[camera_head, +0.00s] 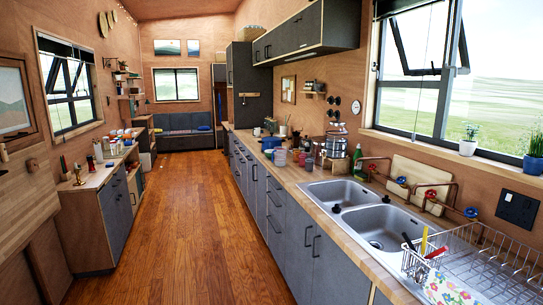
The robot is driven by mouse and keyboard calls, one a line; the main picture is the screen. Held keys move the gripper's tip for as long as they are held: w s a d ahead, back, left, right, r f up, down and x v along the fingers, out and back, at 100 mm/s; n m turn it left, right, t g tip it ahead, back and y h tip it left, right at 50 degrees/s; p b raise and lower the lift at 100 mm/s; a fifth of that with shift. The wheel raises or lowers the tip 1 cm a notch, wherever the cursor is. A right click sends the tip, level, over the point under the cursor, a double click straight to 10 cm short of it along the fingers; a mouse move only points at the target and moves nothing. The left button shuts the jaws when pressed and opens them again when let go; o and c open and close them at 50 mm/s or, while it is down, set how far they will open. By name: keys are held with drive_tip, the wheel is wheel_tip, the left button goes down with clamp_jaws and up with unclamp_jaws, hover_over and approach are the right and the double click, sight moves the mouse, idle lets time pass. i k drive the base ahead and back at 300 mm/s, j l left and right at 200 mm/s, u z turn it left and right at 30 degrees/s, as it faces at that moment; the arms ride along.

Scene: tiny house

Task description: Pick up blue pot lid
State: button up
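A blue, pot-like object (271,143) sits on the long right-hand counter, beyond the sinks and near the cups. It is too small here to tell whether a separate lid lies on it. No blue pot lid can be made out clearly elsewhere. My gripper and arm are not in view.
The long counter (318,196) carries coloured cups (280,157), a coffee machine (336,146), a double sink (380,221) and a wire dish rack (487,262). A smaller cluttered counter (93,179) stands left. The wooden floor (187,215) between them is clear.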

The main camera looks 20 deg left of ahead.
sight(272, 138)
drive_tip(key=i+j+u, duration=0.65)
drive_tip(key=i+u, duration=0.65)
drive_tip(key=i, duration=3.15)
